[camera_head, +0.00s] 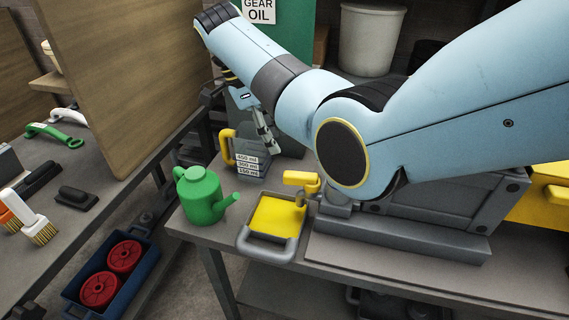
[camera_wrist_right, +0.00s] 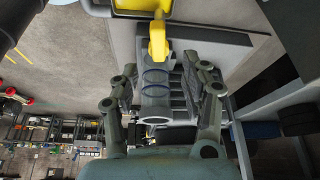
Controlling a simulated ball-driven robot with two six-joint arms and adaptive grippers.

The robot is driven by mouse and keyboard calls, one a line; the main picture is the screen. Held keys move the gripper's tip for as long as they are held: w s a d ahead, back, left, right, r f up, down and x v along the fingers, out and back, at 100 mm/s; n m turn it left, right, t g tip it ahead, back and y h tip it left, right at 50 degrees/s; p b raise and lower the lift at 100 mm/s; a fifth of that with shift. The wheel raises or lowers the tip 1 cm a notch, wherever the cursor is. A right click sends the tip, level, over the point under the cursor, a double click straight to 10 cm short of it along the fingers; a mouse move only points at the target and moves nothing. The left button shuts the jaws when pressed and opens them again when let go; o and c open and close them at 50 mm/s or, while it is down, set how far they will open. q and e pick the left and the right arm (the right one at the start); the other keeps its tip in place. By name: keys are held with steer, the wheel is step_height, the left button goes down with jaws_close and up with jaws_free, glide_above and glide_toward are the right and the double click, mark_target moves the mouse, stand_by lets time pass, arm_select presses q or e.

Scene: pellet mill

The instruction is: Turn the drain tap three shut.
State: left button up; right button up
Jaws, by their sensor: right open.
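The drain tap shows in the camera_head view as a yellow lever (camera_head: 300,180) at the back right corner of a yellow drip tray (camera_head: 276,216) on the bench. I cannot read a number on it. My right gripper (camera_head: 266,142) is open, pointing down toward the tap from its upper left, apart from it. In the right wrist view the open fingers (camera_wrist_right: 164,82) stand either side of a grey ribbed body, and a yellow lever (camera_wrist_right: 158,42) points up beyond them. I cannot tell the exact gap. My left gripper is not in view.
A green oil can (camera_head: 202,197) stands left of the tray. A grey measuring jug (camera_head: 248,166) with a yellow handle stands behind it. A grey machine housing (camera_head: 450,205) fills the bench at right. A wooden panel (camera_head: 125,75) rises at left. A blue crate (camera_head: 105,280) holds red wheels.

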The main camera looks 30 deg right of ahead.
glide_above(295, 174)
steer(key=w+a, duration=0.1)
steer(key=a, duration=0.1)
steer(key=f, duration=0.3)
steer(key=f+b, duration=0.1)
steer(key=shift+d+f, duration=0.25)
steer(key=shift+f, duration=0.05)
steer(key=f, duration=0.2)
steer(key=shift+d+f+p, duration=0.3)
steer(key=shift+d, duration=0.05)
steer(key=shift+x, duration=0.95)
steer(key=shift+c, duration=0.2)
steer(key=shift+s, duration=0.1)
steer(key=shift+c, duration=1.3)
steer(key=c, duration=0.4)
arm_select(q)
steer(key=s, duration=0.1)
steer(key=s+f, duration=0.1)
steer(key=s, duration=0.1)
arm_select(e)
jaws_close()
